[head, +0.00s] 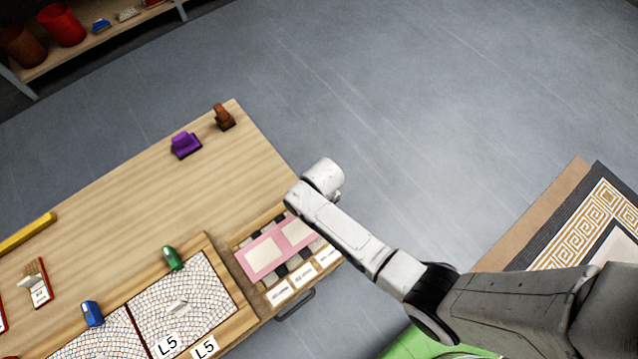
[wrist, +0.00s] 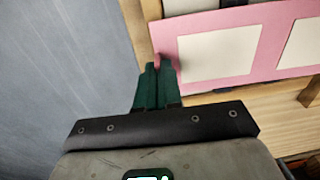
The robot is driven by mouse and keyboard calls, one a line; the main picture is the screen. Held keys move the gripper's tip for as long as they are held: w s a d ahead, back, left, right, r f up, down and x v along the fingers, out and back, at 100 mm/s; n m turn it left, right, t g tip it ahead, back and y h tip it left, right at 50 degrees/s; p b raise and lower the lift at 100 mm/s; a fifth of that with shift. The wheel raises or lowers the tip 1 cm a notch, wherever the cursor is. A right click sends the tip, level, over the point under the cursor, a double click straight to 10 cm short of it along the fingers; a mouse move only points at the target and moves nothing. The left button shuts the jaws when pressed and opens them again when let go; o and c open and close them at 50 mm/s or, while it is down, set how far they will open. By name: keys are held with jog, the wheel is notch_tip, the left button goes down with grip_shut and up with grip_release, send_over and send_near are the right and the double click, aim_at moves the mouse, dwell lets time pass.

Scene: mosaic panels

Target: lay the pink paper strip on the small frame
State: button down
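The pink paper strip (head: 247,253) carries two cream rectangles. It lies over, or just above, a wooden frame with black and white bands (head: 240,270) at the table's right end; I cannot tell if it touches. In the wrist view the strip (wrist: 168,38) spans the upper right. My gripper (wrist: 157,66) is at its left end, its dark green fingers together, with a small pink bit showing between the tips. In the head view my arm's end hides the gripper and the strip's right end.
Label cards (head: 303,273) and a dark handle (head: 296,305) are at the frame's front. Mosaic panels (head: 190,290), a green object (head: 172,258) and a blue one (head: 92,313) lie to the left. Purple (head: 185,146) and brown (head: 224,118) pieces stand at the back. The table's middle is clear.

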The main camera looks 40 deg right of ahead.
jog(key=shift+f+b, duration=0.4)
jog(key=shift+f, duration=0.15)
jog(key=c, duration=1.2)
grip_release()
jog(key=shift+r, duration=0.1)
notch_tip(320, 180, up, 13)
jog(key=p, duration=0.3)
jog(key=shift+t+h, duration=0.4)
jog(key=shift+t, duration=0.1)
jog(key=s+d+r, duration=0.2)
jog(key=s+r, duration=0.1)
jog(key=s, duration=0.2)
jog(key=s+d+r, duration=0.3)
jog(key=s, duration=0.3)
jog(key=s+d+r, duration=0.2)
jog(key=s+r, duration=0.2)
jog(key=s, duration=0.1)
jog(key=shift+s+d, duration=0.25)
jog(key=shift+d, duration=0.15)
